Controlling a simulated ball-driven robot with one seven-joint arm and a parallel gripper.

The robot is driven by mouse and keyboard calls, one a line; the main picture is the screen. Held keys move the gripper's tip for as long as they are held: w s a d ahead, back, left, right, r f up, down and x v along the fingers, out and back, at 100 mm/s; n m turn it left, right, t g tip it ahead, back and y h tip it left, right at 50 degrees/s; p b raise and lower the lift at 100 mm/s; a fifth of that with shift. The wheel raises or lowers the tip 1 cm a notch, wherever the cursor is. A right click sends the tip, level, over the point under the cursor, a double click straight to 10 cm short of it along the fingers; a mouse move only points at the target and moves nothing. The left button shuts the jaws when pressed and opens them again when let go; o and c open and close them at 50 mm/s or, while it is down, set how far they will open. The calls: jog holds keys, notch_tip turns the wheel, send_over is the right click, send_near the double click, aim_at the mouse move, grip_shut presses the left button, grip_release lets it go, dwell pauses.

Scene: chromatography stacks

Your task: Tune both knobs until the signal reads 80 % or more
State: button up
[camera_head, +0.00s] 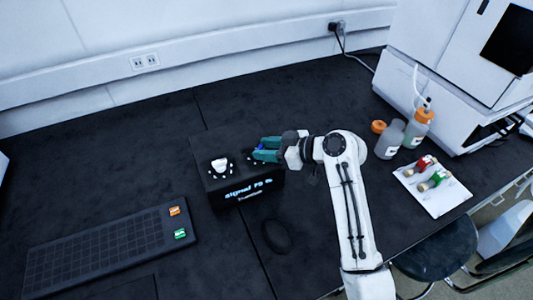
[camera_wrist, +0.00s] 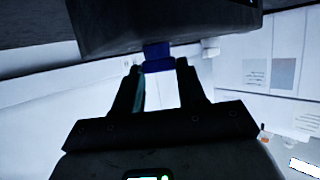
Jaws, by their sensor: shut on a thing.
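The black signal box (camera_head: 215,192) stands on the dark bench in the head view. Its front display (camera_head: 248,188) seems to read signal 79 %, in small, slightly blurred text. The left knob (camera_head: 220,167), with white markings around it, is on the box's top and nothing touches it. My gripper (camera_head: 262,151) reaches in from the right over the right end of the box and is shut on the right knob. This knob is mostly hidden by the fingers there. In the wrist view its blue body (camera_wrist: 157,60) shows between the fingertips, under the dark box.
A dark tray (camera_head: 100,250) with an orange and a green piece lies front left. At right are bottles (camera_head: 390,140), a white sheet (camera_head: 447,198) with red and green items, and a white instrument (camera_head: 440,70). A dark ring-shaped thing (camera_head: 276,236) lies before the box.

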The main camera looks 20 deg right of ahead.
jog(key=shift+g, duration=0.3)
jog(key=o, duration=1.1)
jog(key=shift+c, duration=0.2)
jog(key=shift+d, duration=0.1)
jog(key=v, duration=1)
jog(key=shift+s+d+b, duration=0.25)
jog(key=shift+b, duration=0.2)
jog(key=shift+d+f, duration=0.1)
